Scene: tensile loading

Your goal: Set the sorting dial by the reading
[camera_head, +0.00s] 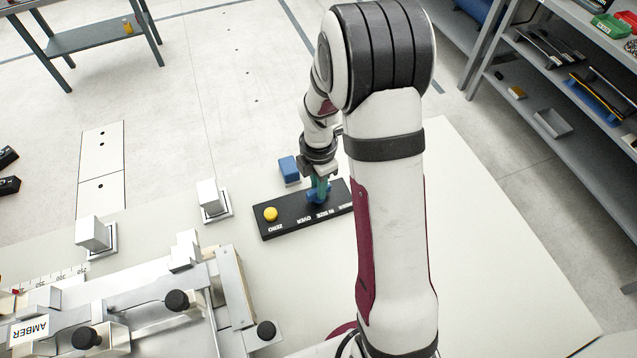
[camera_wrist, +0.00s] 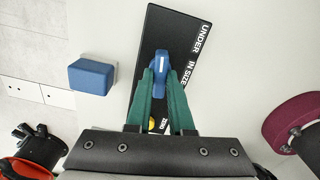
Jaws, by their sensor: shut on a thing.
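The sorting dial is a blue knob (camera_head: 312,197) on a black panel (camera_head: 283,231). The panel carries OVER and IN SIZE labels, a partly covered third label, and a yellow button (camera_head: 271,214) marked ZERO. In the wrist view the blue knob (camera_wrist: 160,62) shows a white line running up the picture, beside the UNDER and IN SIZE labels. I cannot tell exactly which label it marks. My gripper (camera_wrist: 161,76) has its green fingers shut on the knob. In the head view my gripper (camera_head: 319,184) stands over the panel. No legible reading shows.
A blue block (camera_head: 289,168) sits just behind the panel. White blocks on stands (camera_head: 208,195) and a metal fixture (camera_head: 140,315) with black knobs, a scale and an AMBER label (camera_head: 29,330) lie left. The table at right is clear.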

